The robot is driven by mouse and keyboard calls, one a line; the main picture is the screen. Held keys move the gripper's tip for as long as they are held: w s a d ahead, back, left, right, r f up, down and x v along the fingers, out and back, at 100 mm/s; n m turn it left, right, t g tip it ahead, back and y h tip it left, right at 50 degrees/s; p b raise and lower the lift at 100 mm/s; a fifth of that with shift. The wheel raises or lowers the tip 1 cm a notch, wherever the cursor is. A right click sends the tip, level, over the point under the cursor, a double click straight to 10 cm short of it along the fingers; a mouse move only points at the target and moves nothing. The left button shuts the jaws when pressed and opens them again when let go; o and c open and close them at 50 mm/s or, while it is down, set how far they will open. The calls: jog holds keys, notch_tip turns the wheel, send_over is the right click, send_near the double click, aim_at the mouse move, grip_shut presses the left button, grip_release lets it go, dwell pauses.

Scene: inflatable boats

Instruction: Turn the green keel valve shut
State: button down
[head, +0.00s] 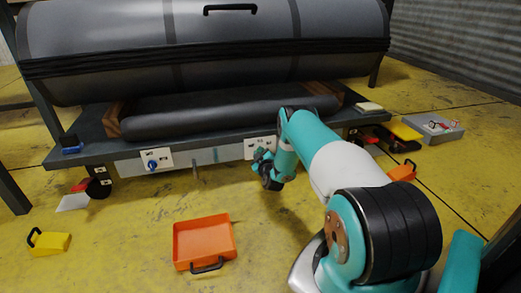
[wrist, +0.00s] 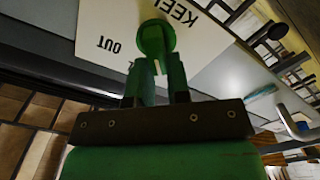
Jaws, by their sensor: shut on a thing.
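The green keel valve (wrist: 156,36) shows in the wrist view as a round green knob on a white plate (wrist: 110,28) marked "KEE…" and "OUT". My gripper (wrist: 160,68) has its two fingers shut on the valve's handle, with a pale strip between them. In the head view my gripper (head: 266,168) is at the bench's front edge, in front of the right white plate (head: 256,147). There it hides the valve, and I cannot read how far the valve is turned.
A blue valve (head: 152,165) sits on another white plate to the left. A grey inflatable tube (head: 220,113) lies on the bench. An orange tray (head: 205,242) and a yellow box (head: 50,243) stand on the floor. A grey tray (head: 432,126) is at right. The front middle floor is mostly clear.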

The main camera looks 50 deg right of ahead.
jog(key=shift+a+f+n+p, duration=0.1)
jog(key=shift+f+n+p, duration=0.1)
jog(key=shift+n+p, duration=0.55)
jog(key=shift+n, duration=0.25)
jog(key=c, duration=1.1)
grip_release()
jog(key=shift+p+v, duration=8.7)
jog(key=shift+p, duration=0.35)
jog(key=shift+a, duration=0.1)
